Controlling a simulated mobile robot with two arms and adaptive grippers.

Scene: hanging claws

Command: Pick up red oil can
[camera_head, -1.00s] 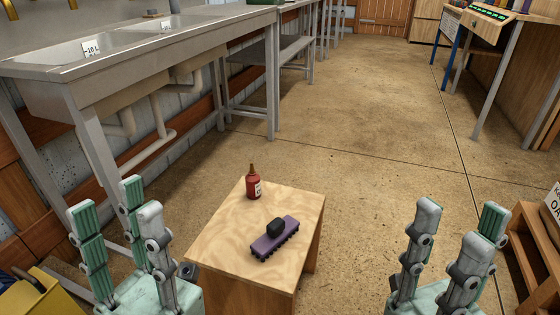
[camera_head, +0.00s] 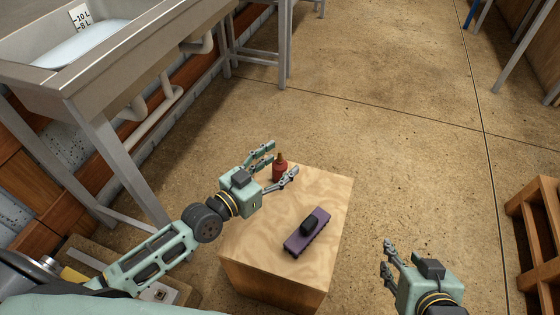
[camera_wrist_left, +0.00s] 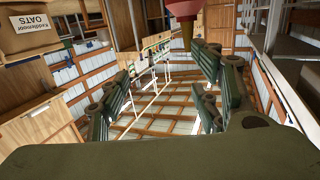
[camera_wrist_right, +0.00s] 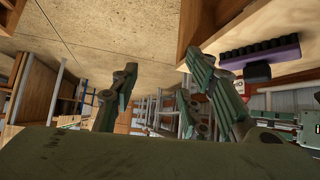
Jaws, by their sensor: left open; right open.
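The red oil can (camera_head: 280,173) with a tan nozzle stands upright near the far left edge of the wooden block table (camera_head: 262,240). My left gripper (camera_head: 283,159) is open, with its fingers reaching around the can from the left; I cannot tell whether they touch it. In the left wrist view the can (camera_wrist_left: 184,9) shows upside down at the top edge, above the spread fingers and partly cut off. My right gripper (camera_head: 388,258) is open and empty, off the table's right side. It also shows open in the right wrist view.
A purple brush-like block with a black top (camera_head: 307,230) lies on the table, nearer than the can. A metal sink bench (camera_head: 110,75) stands at the left. A wooden rack (camera_head: 535,225) is at the right edge. The floor between is clear.

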